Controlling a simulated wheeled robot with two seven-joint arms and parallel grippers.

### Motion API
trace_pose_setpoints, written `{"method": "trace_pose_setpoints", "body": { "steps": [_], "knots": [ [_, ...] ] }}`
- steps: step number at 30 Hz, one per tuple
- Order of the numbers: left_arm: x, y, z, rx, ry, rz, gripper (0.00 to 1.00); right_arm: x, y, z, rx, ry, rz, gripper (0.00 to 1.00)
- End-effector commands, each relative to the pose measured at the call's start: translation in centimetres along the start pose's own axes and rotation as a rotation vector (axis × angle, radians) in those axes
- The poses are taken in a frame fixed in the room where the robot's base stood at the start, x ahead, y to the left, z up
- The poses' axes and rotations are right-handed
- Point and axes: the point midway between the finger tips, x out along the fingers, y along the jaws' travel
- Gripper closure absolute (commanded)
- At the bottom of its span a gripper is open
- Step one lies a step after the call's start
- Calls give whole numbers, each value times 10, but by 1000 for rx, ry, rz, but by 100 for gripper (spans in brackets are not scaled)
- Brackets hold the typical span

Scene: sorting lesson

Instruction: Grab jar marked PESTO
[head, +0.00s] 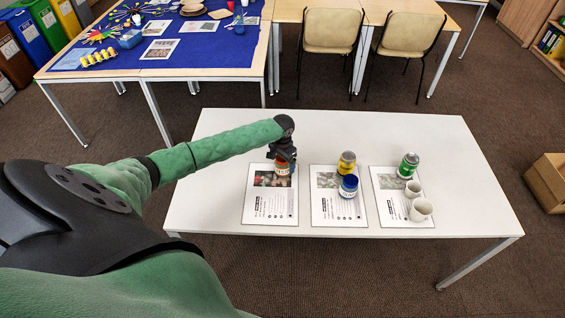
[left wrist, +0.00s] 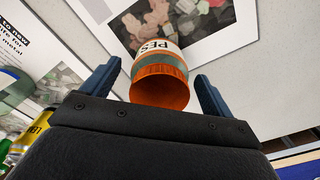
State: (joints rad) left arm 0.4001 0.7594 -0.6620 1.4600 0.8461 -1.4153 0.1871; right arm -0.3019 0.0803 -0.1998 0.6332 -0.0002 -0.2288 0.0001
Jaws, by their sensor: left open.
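The jar marked PESTO (left wrist: 160,70) has an orange lid, a white label with the letters "PES" showing, and an orange end band. In the left wrist view it lies between the two fingers of my left gripper (left wrist: 160,88), which is open around it with a gap on each side. In the head view the jar (head: 282,168) stands on the left sheet (head: 268,205), under my left gripper (head: 283,155), which hides part of it. My right gripper does not show in either view.
The white table (head: 340,125) also holds a middle sheet (head: 337,208) with a yellow can (head: 347,162) and a blue jar (head: 348,187). A right sheet (head: 390,183) has a green can (head: 408,165) and two white cups (head: 420,209). The table's back strip is clear.

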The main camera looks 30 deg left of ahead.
Motion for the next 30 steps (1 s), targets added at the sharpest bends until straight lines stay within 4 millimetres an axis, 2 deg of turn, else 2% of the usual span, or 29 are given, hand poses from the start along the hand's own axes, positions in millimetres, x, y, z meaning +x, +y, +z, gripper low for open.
{"method": "trace_pose_setpoints", "body": {
  "steps": [10, 18, 30],
  "knots": [
    [6, 0, 0, 0, 1, 0, 14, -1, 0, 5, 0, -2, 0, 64],
    [6, 0, 0, 0, 1, 0, 66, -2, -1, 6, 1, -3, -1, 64],
    [-1, 0, -1, 0, 2, -1, 66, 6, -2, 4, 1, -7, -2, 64]
  ]
}}
